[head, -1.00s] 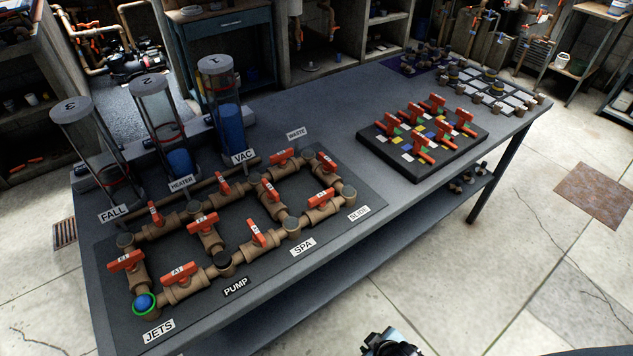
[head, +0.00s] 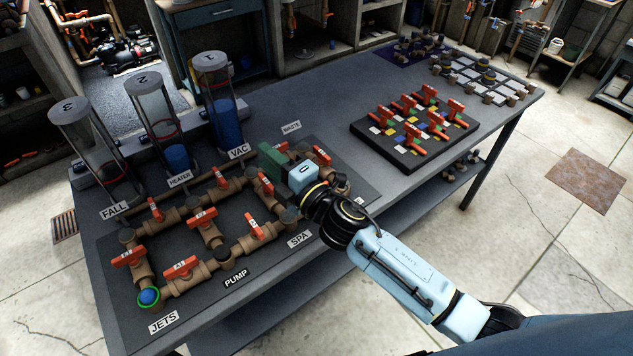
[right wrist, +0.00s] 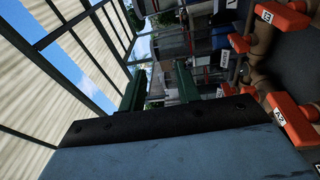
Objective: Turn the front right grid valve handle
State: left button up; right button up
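The pipe grid lies on a dark mat on the table, with several orange valve handles on brown pipes. Its front row has the left handle (head: 181,267) and the middle handle (head: 254,226). The front right handle, between the SPA sign and the table's right part, is hidden behind my right gripper and wrist. My right gripper (head: 273,160) hovers over the right end of the grid, its green fingers pointing to the back left. In the right wrist view its two green fingers (right wrist: 160,84) stand apart with nothing between them. An orange handle (right wrist: 290,118) shows right of them, apart. My left gripper is out of view.
Three clear cylinders stand behind the grid; the nearest to my gripper is the VAC one (head: 222,110). A black board (head: 380,149) with several orange handles sits to the right. Bare grey tabletop (head: 320,115) lies between them.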

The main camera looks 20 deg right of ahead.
jog(key=s+a+r+n+g+y, duration=0.15)
jog(key=a+n+g+y, duration=0.35)
jog(key=n, duration=0.5)
jog(key=s+a+r+n+g+y, duration=0.1)
jog(key=a+r+n+g+y, duration=0.2)
jog(key=a+n+g, duration=0.6)
jog(key=d+f+n+g+h, duration=0.3)
jog(key=d+f+n+h, duration=0.2)
jog(key=d+n+h, duration=0.55)
jog(key=w+d+n+h+p, duration=0.1)
jog(key=w+d+n+h, duration=0.15)
jog(key=d, duration=0.45)
jog(key=w+d+n+h, duration=0.2)
jog(key=d+h, duration=0.2)
jog(key=d, duration=0.3)
jog(key=f, duration=0.7)
jog(key=f+p, duration=0.1)
jog(key=f, duration=0.3)
jog(key=shift+a+f, duration=0.3)
jog(key=shift+f, duration=0.05)
grip_shut()
